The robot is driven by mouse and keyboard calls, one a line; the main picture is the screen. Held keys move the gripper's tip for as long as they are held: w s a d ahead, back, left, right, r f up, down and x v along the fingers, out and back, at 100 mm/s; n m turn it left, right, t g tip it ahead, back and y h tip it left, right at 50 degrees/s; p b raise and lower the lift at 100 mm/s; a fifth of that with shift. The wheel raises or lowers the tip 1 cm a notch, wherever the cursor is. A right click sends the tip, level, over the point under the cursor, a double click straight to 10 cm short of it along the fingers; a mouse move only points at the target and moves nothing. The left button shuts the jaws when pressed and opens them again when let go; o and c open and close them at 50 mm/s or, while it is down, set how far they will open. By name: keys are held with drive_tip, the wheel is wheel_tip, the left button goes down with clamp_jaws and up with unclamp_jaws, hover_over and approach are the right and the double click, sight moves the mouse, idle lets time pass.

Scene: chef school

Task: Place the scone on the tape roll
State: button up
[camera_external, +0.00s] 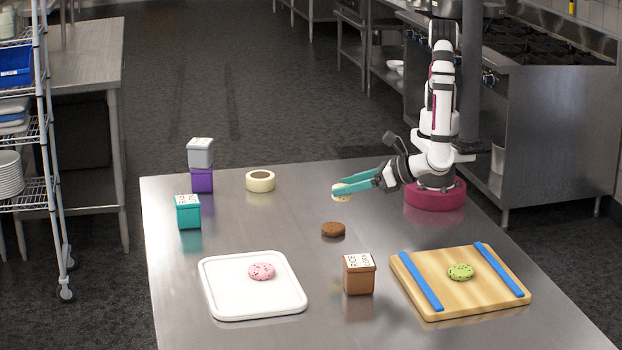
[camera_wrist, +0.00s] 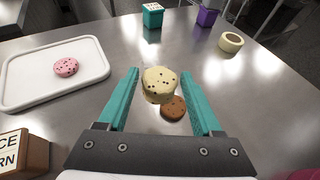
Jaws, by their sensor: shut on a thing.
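The scone (camera_external: 341,192), pale cream with dark specks, is in my gripper (camera_external: 345,187), held above the table. In the wrist view the scone (camera_wrist: 159,82) sits between the ends of the two teal fingers of my gripper (camera_wrist: 160,76), which is shut on it. The tape roll (camera_external: 260,181), a cream ring with a dark hole, lies flat on the table, left of and apart from my gripper. It also shows at the upper right of the wrist view (camera_wrist: 231,42). Nothing is on the tape roll.
A brown cookie (camera_external: 333,229) lies below the scone. A grey box (camera_external: 200,153) on a purple box (camera_external: 202,180) and a teal box (camera_external: 188,212) stand left. A white tray (camera_external: 222,301) with a pink cookie, a brown box (camera_external: 359,274) and a wooden board (camera_external: 440,299) are in front.

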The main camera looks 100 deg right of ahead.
drive_tip(key=w+d+r+m+g+h, duration=0.15)
drive_tip(key=w+d, duration=0.35)
drive_tip(key=d, duration=0.5)
drive_tip(key=w+d+r+m+g+h, duration=0.1)
drive_tip(key=w+d+m+g+h, duration=0.2)
drive_tip(key=d, duration=0.8)
drive_tip(key=s+d+r+m+g+h, duration=0.1)
drive_tip(key=s+d+m+g+h, duration=0.2)
drive_tip(key=d, duration=1.9)
drive_tip(key=m+y, duration=0.1)
drive_tip(key=y, duration=0.1)
hover_over(263, 177)
drive_tip(key=shift+g+h, duration=0.25)
drive_tip(key=shift+g, duration=0.1)
drive_tip(key=f, duration=0.6)
drive_tip(key=shift+s+d+f, duration=0.1)
drive_tip(key=shift+s+d, duration=0.15)
drive_tip(key=shift+d, duration=0.15)
drive_tip(key=f, duration=0.4)
drive_tip(key=shift+w+a, duration=0.25)
drive_tip(key=shift+w, duration=0.05)
drive_tip(key=shift+f, duration=0.25)
